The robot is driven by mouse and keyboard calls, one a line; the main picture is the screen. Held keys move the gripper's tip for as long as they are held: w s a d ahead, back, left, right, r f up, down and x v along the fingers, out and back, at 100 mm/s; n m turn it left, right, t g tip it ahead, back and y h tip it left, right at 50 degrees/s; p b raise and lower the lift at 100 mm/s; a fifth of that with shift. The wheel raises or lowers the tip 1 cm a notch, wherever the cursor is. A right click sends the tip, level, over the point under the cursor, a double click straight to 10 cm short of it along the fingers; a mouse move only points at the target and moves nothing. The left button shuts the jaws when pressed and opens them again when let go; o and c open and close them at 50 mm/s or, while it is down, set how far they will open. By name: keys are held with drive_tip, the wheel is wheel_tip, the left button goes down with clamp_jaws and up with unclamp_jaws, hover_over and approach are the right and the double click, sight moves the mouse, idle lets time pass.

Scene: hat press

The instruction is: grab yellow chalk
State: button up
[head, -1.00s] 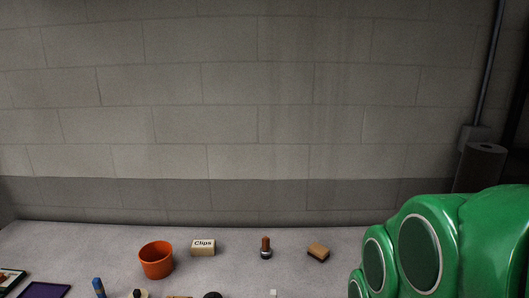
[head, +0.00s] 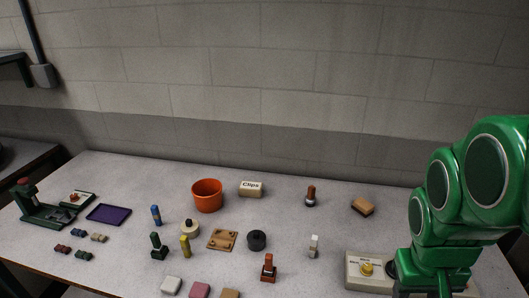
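A small upright yellow stick (head: 185,246), which looks like the yellow chalk, stands on the table left of centre in the head view. It is just right of a dark green upright piece (head: 157,246) and in front of a round tan piece with a dark top (head: 190,228). My green arm is at the right edge, well apart from the yellow stick. My gripper's fingertips are not in view.
A blue stick (head: 156,214), an orange pot (head: 207,195), a wooden plate (head: 222,240) and a black roll (head: 256,240) stand nearby. Pale, pink and tan blocks (head: 200,290) lie at the front. A box with a yellow knob (head: 366,267) is beside my arm.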

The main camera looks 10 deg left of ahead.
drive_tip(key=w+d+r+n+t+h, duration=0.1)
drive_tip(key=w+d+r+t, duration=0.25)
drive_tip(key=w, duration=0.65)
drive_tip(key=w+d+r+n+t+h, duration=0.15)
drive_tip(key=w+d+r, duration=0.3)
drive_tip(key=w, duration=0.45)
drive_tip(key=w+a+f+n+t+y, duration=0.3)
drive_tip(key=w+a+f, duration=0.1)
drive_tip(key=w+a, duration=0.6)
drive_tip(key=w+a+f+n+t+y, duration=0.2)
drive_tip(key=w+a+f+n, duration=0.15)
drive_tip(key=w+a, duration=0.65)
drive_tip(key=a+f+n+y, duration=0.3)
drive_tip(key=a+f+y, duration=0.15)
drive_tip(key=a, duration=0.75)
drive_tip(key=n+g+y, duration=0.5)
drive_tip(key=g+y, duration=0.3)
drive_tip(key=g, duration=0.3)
approach(188, 242)
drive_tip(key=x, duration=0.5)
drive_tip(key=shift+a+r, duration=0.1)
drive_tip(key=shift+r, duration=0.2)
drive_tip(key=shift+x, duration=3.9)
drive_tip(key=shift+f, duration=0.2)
